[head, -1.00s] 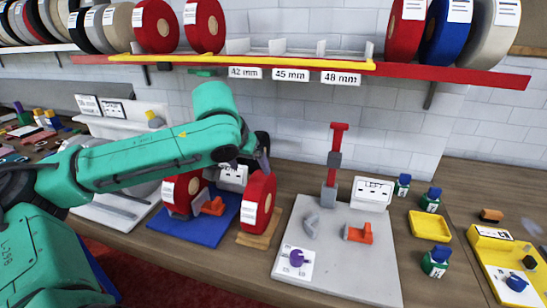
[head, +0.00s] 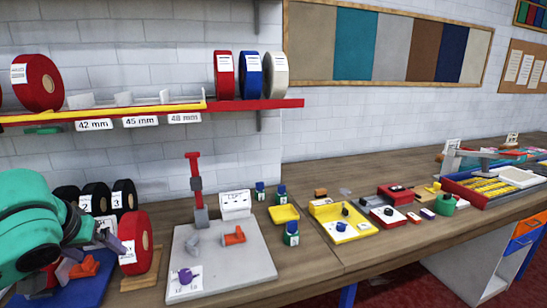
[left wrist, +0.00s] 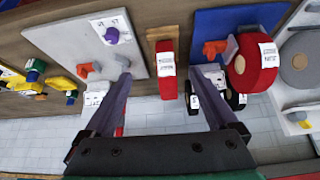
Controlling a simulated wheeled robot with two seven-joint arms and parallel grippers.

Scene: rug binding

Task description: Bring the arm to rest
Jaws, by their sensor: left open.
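My left arm comes in at the lower left of the head view. Its gripper (head: 104,240) is beside a red tape roll (head: 136,243), which stands on a small wooden base. In the left wrist view the two fingers of the gripper (left wrist: 161,75) are spread wide. The red roll (left wrist: 167,72) shows between and beyond them, and nothing is held. Whether a finger touches anything is unclear. My right gripper is in neither view.
A grey plate (head: 236,272) with orange and purple parts lies right of the roll. Black rolls (head: 124,196) stand behind it. A shelf (head: 150,113) with rolls hangs above. A yellow tray (head: 284,214), small bottles and a yellow device (head: 342,225) stand further right.

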